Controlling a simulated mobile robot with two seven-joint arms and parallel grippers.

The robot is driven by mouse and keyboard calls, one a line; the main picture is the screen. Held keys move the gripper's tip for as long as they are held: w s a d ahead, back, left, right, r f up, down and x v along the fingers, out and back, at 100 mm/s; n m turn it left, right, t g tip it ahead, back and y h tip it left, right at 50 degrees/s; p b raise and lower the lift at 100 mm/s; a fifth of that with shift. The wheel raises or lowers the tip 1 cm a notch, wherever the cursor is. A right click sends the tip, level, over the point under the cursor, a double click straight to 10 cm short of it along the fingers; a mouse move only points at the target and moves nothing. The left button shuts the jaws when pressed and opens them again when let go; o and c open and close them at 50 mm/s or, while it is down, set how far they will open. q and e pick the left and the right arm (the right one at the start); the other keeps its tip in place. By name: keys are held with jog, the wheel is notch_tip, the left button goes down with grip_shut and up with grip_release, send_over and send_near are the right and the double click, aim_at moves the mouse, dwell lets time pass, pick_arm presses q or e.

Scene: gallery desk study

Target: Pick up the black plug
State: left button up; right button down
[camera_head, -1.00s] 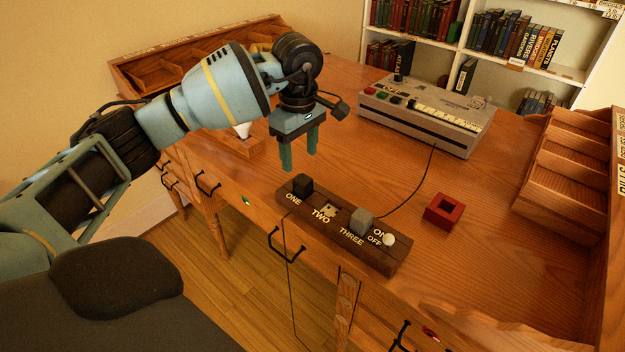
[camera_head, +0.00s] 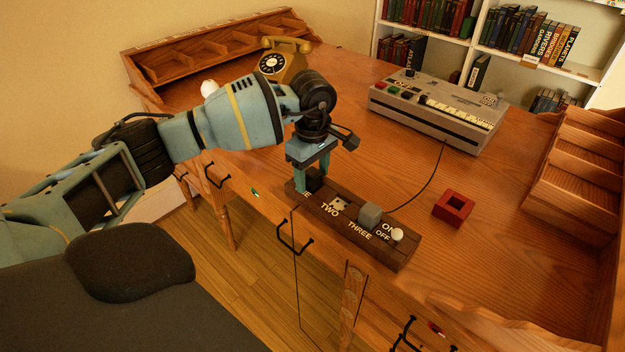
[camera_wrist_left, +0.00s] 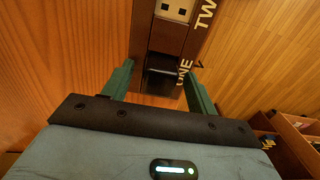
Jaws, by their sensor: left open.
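The black plug (camera_head: 314,183) sits in position ONE at the left end of the dark wooden power strip (camera_head: 345,237). It also shows in the left wrist view (camera_wrist_left: 162,78), between the fingers. My left gripper (camera_head: 311,184) is lowered over that end of the strip, with its green fingers open on either side of the plug. In the wrist view a gap shows beside the plug, and I cannot tell if either finger touches it. A grey plug (camera_head: 369,213) sits at THREE. Socket TWO (camera_head: 339,204) is empty. My right gripper is not in view.
A white knob (camera_head: 397,234) stands at the ON/OFF end of the strip. A red square holder (camera_head: 453,208) lies to the right. A grey machine (camera_head: 437,110) and a yellow telephone (camera_head: 283,62) stand farther back. The desk between strip and machine is mostly clear, crossed by a black cord.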

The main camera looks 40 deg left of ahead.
aim_at(313, 171)
pick_arm(q)
jog(key=shift+c, duration=0.5)
jog(key=c, duration=1)
jog(key=shift+r, duration=0.1)
jog(key=shift+r, duration=0.6)
notch_tip(313, 171, up, 2)
jog(key=shift+r, duration=0.2)
jog(key=s+d, duration=0.1)
jog(key=s, duration=0.4)
jog(key=s+d, duration=0.1)
jog(key=s, duration=0.4)
jog(key=s+d+r, duration=0.1)
jog(key=s, duration=0.4)
jog(key=shift+s+d+b, duration=0.3)
jog(key=shift+b, duration=0.1)
